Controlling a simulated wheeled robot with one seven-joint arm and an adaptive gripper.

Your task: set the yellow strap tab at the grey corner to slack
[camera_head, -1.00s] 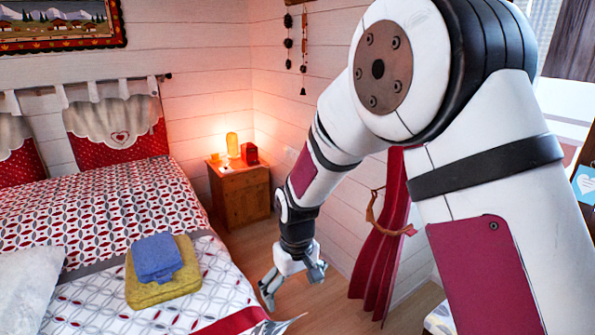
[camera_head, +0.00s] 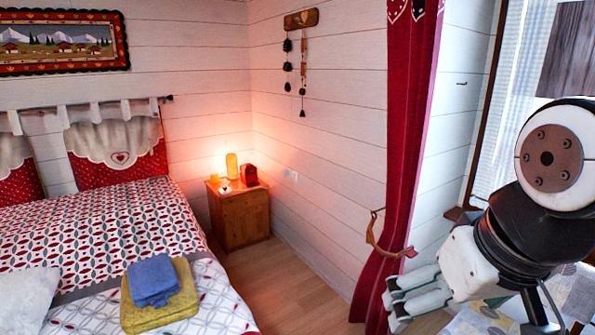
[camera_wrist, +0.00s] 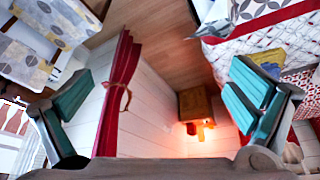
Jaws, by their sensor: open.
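My gripper (camera_head: 394,301) is at the right of the head view, in front of the red curtain, with its fingers pointing left. In the wrist view my gripper (camera_wrist: 160,75) is open, with its teal finger pads wide apart and nothing between them. I cannot make out the yellow strap tab or a grey corner in either view. A pale cloth with grey and yellow shapes (camera_head: 480,322) lies low under my arm in the head view. Similar patterned cloth (camera_wrist: 30,60) is at the upper left of the wrist view.
The bed (camera_head: 120,215) fills the left, with folded blue (camera_head: 153,281) and yellow (camera_head: 160,313) cloths on it. A wooden nightstand (camera_head: 240,217) with a lit lamp stands in the corner. The red curtain (camera_head: 395,180) hangs close behind my gripper. Wooden floor between is clear.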

